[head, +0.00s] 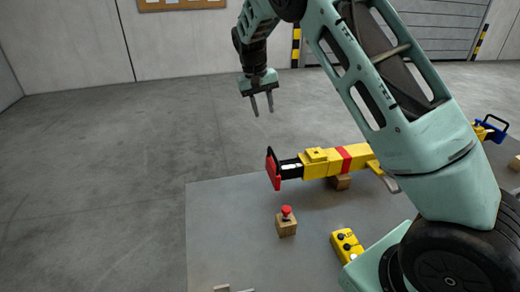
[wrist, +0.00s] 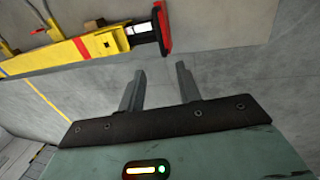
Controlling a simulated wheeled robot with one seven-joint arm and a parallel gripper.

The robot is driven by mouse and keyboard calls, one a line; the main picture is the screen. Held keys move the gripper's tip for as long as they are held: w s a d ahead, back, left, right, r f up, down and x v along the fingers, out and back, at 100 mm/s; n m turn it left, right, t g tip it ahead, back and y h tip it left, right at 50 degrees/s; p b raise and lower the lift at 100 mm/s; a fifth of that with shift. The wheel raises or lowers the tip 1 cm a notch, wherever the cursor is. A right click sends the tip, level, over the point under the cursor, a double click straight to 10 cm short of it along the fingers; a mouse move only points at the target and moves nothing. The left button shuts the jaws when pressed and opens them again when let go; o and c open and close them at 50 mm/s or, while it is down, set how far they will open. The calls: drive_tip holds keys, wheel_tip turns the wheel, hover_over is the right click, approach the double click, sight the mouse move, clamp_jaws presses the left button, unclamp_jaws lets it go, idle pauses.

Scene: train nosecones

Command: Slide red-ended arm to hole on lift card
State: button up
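The yellow arm (head: 323,163) lies level above a grey plate, with a red band near its middle. Its left end has a black section with a white label and a red end piece (head: 273,168) with a black handle. In the wrist view the red end (wrist: 162,27) is at the top, beyond my fingers. My gripper (head: 262,105) hangs in the air above and left of the red end, fingers apart and empty. The fingers (wrist: 158,88) also show apart in the wrist view. I cannot make out a lift card or its hole.
A red button on a wooden block (head: 286,224) and a yellow control box (head: 346,245) stand on the grey plate (head: 225,225). A blue handle (head: 491,129) is at the yellow arm's far right end. The floor at left is clear.

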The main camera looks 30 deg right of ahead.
sight(273, 154)
drive_tip(key=d+f+p, duration=0.1)
drive_tip(key=f+p, duration=0.1)
drive_tip(key=f, duration=0.3)
drive_tip(key=d+f+p, duration=0.1)
drive_tip(key=f, duration=0.5)
drive_tip(key=s+d+f+p, duration=0.1)
drive_tip(key=f+p, duration=0.1)
drive_tip(key=f, duration=0.4)
drive_tip(key=shift+d+p, duration=0.2)
drive_tip(key=shift+p, duration=0.15)
drive_tip(key=shift+c, duration=0.3)
